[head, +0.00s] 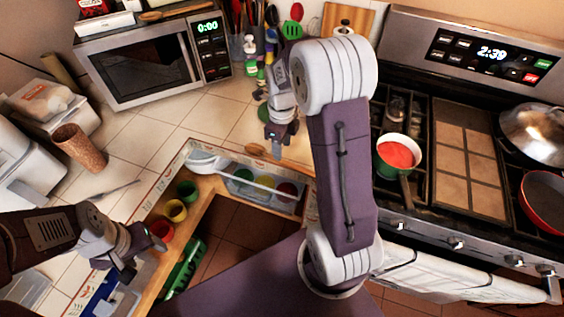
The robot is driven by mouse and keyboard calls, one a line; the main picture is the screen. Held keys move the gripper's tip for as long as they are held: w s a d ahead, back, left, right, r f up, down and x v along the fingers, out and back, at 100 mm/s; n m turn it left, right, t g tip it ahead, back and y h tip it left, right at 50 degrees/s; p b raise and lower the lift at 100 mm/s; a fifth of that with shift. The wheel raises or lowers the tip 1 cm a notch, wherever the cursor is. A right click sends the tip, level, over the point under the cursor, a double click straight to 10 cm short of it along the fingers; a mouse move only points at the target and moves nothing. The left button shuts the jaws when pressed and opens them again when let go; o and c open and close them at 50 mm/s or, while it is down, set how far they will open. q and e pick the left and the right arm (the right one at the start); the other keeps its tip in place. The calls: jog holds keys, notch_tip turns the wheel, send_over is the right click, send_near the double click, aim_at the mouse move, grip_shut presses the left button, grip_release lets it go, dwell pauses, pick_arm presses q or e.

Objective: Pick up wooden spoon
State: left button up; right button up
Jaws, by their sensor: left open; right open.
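My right gripper (277,148) points down over the counter's inner corner, with its jaws open and nothing seen between them. A small tan wooden piece (256,150) lies on the counter just left of its fingertips. It looks like part of a wooden spoon, but the gripper and arm may hide the rest. A longer wooden utensil (176,12) lies on top of the microwave at the back. My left gripper (128,262) is low at the left, open, above the open drawer area and apart from both wooden items.
A stove with a pot of red food (398,153) is at right. Colored cups (175,210) sit in an open drawer. The tiled counter is clear at centre left.

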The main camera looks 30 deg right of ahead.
aim_at(282, 161)
notch_tip(282, 161, down, 6)
jog(key=shift+r, duration=0.15)
grip_shut()
